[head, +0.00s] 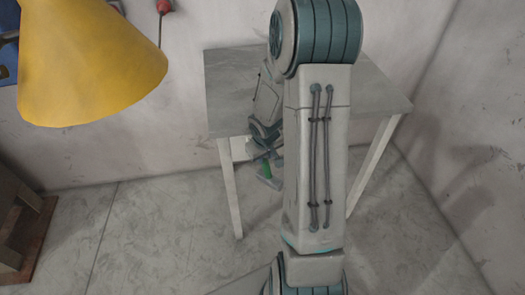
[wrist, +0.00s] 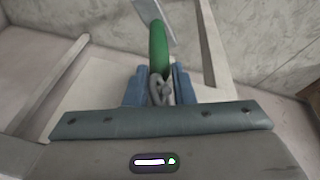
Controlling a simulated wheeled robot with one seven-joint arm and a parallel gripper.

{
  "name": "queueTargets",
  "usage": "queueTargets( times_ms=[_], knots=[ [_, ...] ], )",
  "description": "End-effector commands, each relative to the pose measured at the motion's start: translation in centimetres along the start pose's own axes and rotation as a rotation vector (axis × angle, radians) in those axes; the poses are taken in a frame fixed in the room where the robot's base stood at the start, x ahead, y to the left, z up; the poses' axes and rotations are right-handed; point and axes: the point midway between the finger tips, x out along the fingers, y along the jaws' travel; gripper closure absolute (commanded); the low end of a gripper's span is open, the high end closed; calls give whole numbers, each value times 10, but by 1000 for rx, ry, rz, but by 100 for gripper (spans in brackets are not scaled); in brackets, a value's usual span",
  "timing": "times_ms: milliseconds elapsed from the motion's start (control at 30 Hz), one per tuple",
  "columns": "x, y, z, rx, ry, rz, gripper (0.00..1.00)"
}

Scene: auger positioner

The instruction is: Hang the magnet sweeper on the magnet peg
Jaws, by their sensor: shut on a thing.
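My gripper (head: 263,150) is low in front of the table's front edge in the head view. It is shut on the magnet sweeper, which has a green handle (head: 267,171) and a grey head (head: 270,183) hanging below. In the wrist view the blue fingers (wrist: 161,87) close on a grey looped piece at the sweeper's end. The green handle (wrist: 158,48) and the flat grey head (wrist: 155,12) extend away from the fingers. I cannot make out the magnet peg in either view.
A grey table (head: 232,90) with pale legs stands against the wall, its visible top bare. A yellow lamp shade (head: 90,60) fills the upper left. A red item (head: 164,6) shows high on the wall. A brown wooden piece (head: 22,225) stands at left. Floor in front is clear.

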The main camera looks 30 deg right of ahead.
Motion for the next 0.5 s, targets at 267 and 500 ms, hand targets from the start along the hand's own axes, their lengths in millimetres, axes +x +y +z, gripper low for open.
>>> queueTargets(
  times_ms=[267,500],
  knots=[
    [1,1,-7,3,21,-2,67],
    [2,4,-4,10,15,1,56]
  ],
)
